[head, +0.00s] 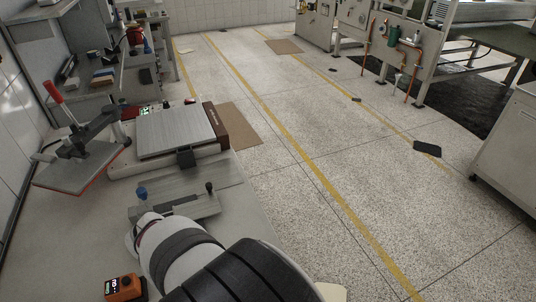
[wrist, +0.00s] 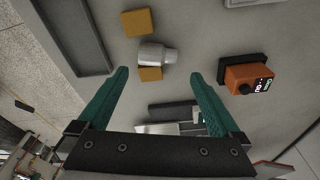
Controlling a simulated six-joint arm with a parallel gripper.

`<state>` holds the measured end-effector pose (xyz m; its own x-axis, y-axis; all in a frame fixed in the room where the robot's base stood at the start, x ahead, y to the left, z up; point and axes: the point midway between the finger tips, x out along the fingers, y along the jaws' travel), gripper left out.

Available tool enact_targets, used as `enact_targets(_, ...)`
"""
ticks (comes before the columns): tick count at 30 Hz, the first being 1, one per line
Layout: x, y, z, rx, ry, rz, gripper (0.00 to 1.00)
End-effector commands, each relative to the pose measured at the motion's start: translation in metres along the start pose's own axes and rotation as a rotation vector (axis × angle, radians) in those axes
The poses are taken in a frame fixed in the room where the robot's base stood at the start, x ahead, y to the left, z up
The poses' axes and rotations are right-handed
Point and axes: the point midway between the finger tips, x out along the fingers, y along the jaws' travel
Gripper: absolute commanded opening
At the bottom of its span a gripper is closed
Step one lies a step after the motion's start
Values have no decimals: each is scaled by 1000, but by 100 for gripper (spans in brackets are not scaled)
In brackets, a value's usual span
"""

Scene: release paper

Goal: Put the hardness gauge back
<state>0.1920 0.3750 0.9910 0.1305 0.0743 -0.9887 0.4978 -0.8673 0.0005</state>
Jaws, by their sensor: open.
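The orange device with a lit display (wrist: 246,77), which looks like the hardness gauge, sits against a black base at the right in the wrist view. It also shows at the bottom left of the head view (head: 122,288). My gripper (wrist: 160,76) has its two teal fingers wide apart, with nothing held between them. The orange device is outside the fingers, to the right. A silver-grey cylindrical piece (wrist: 156,55) lies just beyond the fingertips, beside a yellow block (wrist: 150,74). In the head view my arm hides the gripper.
Another yellow block (wrist: 138,22) and a dark tray (wrist: 73,35) lie beyond the fingers. A dark block (wrist: 172,110) lies between the fingers' lower parts. A flat-plated machine (head: 175,132) and a red-handled press (head: 82,155) stand farther along the bench.

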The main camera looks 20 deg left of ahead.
Motion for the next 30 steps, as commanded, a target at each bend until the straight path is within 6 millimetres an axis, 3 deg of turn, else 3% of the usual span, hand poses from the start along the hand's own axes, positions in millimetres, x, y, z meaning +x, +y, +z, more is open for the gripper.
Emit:
enact_targets(3,32,1,1,2,-4,2,100)
enact_targets(15,98,3,-6,2,-3,0,100)
enact_targets(23,105,3,-7,3,-1,-1,100)
enact_targets(30,105,3,-7,3,-1,-1,60)
